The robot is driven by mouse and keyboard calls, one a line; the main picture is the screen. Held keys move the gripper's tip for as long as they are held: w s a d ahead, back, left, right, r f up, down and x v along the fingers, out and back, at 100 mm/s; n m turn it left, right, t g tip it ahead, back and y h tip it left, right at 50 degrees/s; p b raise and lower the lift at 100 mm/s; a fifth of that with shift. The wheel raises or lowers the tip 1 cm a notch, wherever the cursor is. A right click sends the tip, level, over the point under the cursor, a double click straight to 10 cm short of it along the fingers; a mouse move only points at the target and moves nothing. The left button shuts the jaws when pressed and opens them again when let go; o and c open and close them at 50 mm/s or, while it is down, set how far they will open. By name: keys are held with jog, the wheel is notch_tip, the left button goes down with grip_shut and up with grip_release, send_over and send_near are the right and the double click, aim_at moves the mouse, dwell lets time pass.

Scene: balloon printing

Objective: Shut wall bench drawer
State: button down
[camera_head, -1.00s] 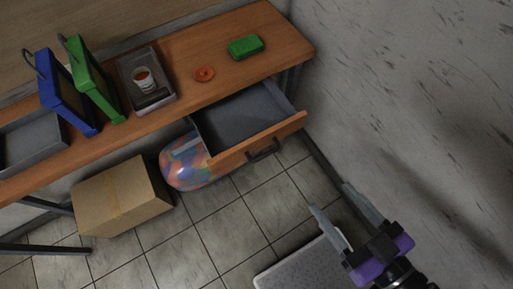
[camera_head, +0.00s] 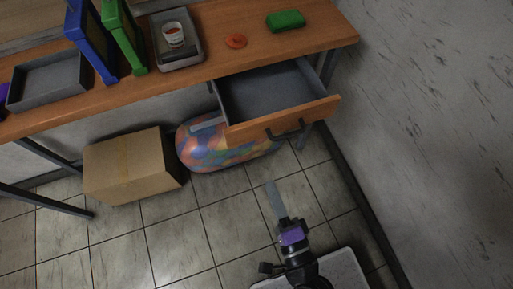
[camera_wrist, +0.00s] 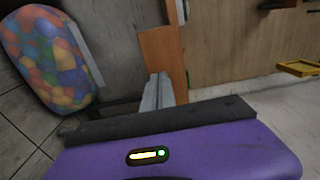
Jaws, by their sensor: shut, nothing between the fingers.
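The wall bench drawer (camera_head: 272,97) is pulled out under the right end of the wooden bench (camera_head: 225,62). Its grey inside looks empty. Its wooden front (camera_head: 290,118) carries a dark handle (camera_head: 286,131). My gripper (camera_head: 274,192) is below the drawer front in the head view, apart from it, with its fingers together and nothing between them. In the wrist view the fingers (camera_wrist: 157,92) point at an orange-brown wooden panel (camera_wrist: 163,58), probably the drawer front; the gap to it is hard to judge.
The wall (camera_head: 430,130) is at the right. Tiled floor (camera_head: 220,225) is clear in front.

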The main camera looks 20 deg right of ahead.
aim_at(234, 97)
jog(key=w+p, duration=0.2)
jog(key=w, duration=1.2)
jog(key=shift+p, duration=0.35)
jog(key=w+b, duration=0.2)
jog(key=w, duration=1.7)
jog(key=shift+w+r, duration=0.2)
jog(key=shift+w, duration=0.15)
jog(key=shift+s+d, duration=0.1)
